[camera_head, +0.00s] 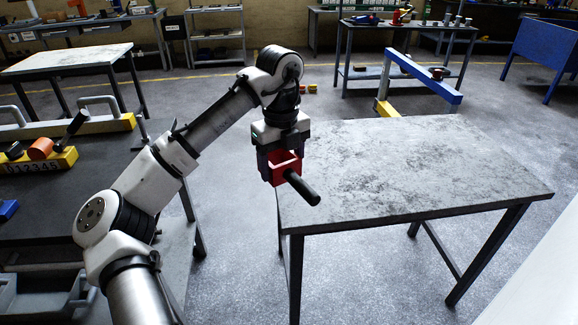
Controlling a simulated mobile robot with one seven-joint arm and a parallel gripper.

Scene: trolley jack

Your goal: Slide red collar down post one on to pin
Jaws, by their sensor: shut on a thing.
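My gripper (281,160) points down in the middle of the view, above the left edge of the grey-topped table. It is shut on a red collar (285,168), a boxy red piece with a black handle (302,188) sticking out to the lower right. The collar is held in the air, apart from the table top. I cannot make out a post or a pin with certainty. A blue beam (425,75) with a yellow part (386,107) stands behind the table; its lower part is hidden by the table.
The grey table (420,170) is bare. A dark bench (120,180) at left carries a yellow numbered block (38,163), a blue piece (8,209) and a grey tray (40,295). Shelves and benches line the back. Floor between the dark bench and table is clear.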

